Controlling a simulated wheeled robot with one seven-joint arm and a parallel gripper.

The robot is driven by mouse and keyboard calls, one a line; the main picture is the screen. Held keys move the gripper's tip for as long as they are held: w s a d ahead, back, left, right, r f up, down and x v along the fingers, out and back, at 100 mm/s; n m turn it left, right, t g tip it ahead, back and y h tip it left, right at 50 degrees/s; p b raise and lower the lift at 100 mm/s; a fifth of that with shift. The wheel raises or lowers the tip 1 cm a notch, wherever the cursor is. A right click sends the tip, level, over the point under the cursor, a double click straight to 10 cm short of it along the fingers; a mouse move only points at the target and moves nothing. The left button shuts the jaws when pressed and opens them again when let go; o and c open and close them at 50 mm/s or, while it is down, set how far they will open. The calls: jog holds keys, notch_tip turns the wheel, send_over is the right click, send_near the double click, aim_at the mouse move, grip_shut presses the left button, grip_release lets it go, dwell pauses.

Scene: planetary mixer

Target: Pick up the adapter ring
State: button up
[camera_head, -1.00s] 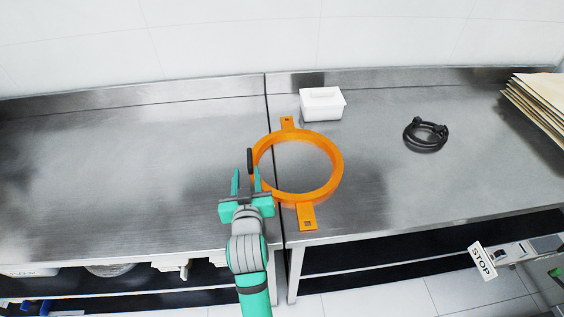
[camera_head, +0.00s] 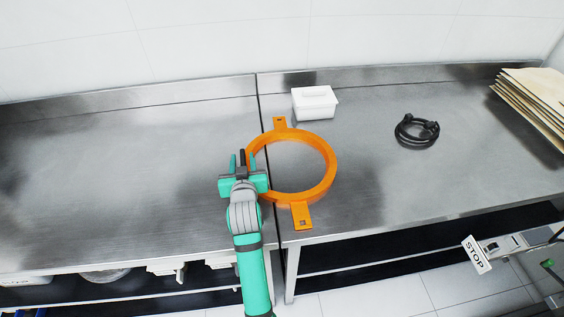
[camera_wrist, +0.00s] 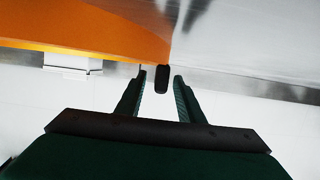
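The orange adapter ring (camera_head: 328,181) lies on the steel table, with one flat tab at the back and one at the front. A small black grip (camera_head: 242,156) stands at its left side. My gripper (camera_head: 242,163) is at that left side, its two green fingers apart with the grip between them. In the wrist view the orange ring (camera_wrist: 90,32) fills the upper left. The black grip (camera_wrist: 162,79) shows between the tips of my open gripper (camera_wrist: 159,80), with a gap visible on each side.
A white lidded box (camera_head: 314,104) stands behind the ring. A coiled black cable (camera_head: 416,131) lies to the right, and a stack of tan sheets (camera_head: 530,100) is at the far right. The steel table (camera_head: 110,175) is clear on the left.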

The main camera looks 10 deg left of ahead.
jog(key=shift+w+a+f, duration=0.1)
jog(key=shift+w+f, duration=0.05)
jog(key=shift+w, duration=0.25)
grip_shut()
dwell(1.1)
